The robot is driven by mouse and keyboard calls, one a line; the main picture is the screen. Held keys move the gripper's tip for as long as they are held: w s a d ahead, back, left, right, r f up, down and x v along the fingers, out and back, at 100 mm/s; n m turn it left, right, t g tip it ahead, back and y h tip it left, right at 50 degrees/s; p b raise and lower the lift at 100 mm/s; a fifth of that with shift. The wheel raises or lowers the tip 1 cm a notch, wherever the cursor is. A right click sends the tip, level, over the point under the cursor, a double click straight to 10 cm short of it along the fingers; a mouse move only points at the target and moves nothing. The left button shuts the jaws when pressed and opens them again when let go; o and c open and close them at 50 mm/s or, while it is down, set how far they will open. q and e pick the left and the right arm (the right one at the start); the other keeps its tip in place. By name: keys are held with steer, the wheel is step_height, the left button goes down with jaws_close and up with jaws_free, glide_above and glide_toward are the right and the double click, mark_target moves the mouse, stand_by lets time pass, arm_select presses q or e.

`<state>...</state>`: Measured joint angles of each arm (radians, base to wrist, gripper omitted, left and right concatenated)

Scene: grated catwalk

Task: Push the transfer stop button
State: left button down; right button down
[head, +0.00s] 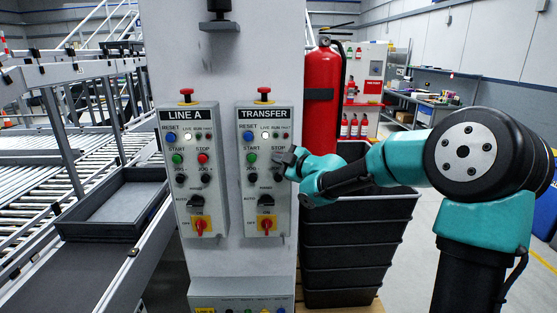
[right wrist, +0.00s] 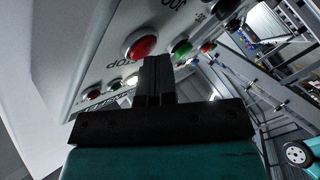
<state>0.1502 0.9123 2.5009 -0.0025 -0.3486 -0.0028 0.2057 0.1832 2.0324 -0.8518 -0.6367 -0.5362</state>
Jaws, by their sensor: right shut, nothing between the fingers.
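The TRANSFER panel (head: 265,190) is the right one of two grey control boxes on a column. In the head view my right gripper (head: 286,160) covers the spot under its STOP label, so the stop button is hidden there. In the right wrist view the red stop button (right wrist: 141,45) shows just beyond and left of the closed fingertips, with the green start button (right wrist: 181,48) to the right. My right gripper is shut and empty, close to the panel face. I cannot tell whether it touches the button. My left gripper is in neither view.
The similar LINE A panel (head: 194,180) is on the left. A red-topped emergency button (head: 264,92) sits above TRANSFER, and a red-and-yellow rotary switch (head: 267,225) is low on it. Stacked black crates (head: 345,250) and a fire extinguisher (head: 323,95) stand to the right.

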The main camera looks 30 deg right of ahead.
steer(key=shift+s, duration=0.1)
steer(key=shift+s+a, duration=0.3)
steer(key=shift+s, duration=0.2)
steer(key=shift+s+a, duration=0.25)
steer(key=shift+s, duration=0.2)
steer(key=s, duration=0.1)
steer(key=s+a, duration=0.1)
steer(key=s, duration=0.1)
steer(key=s+a, duration=0.1)
steer(key=shift+s+a, duration=0.15)
steer(key=shift+s, duration=0.05)
stand_by(0.8)
